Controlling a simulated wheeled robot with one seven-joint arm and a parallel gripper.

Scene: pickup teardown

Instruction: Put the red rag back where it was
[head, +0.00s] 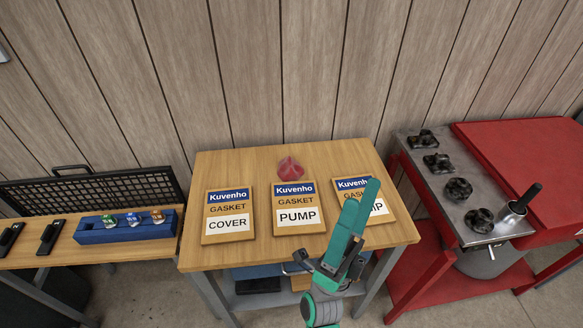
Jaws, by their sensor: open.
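The red rag (290,168) is a small crumpled heap on the wooden table (232,168), close to its back edge. It lies just behind the middle gasket packet, marked PUMP (297,216). That packet partly overlaps the rag's lower edge in the picture. My gripper (295,264) is dark and small, near the table's front edge. It is open and appears empty, well in front of the rag and apart from it. My green arm covers part of the right packet.
The COVER packet (228,222) lies left and a partly hidden packet (352,184) right. A lower bench with a blue holder (110,232) stands left. A red cart (480,150) with black knobs and a metal cup (510,212) stands right. The table's back corners are clear.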

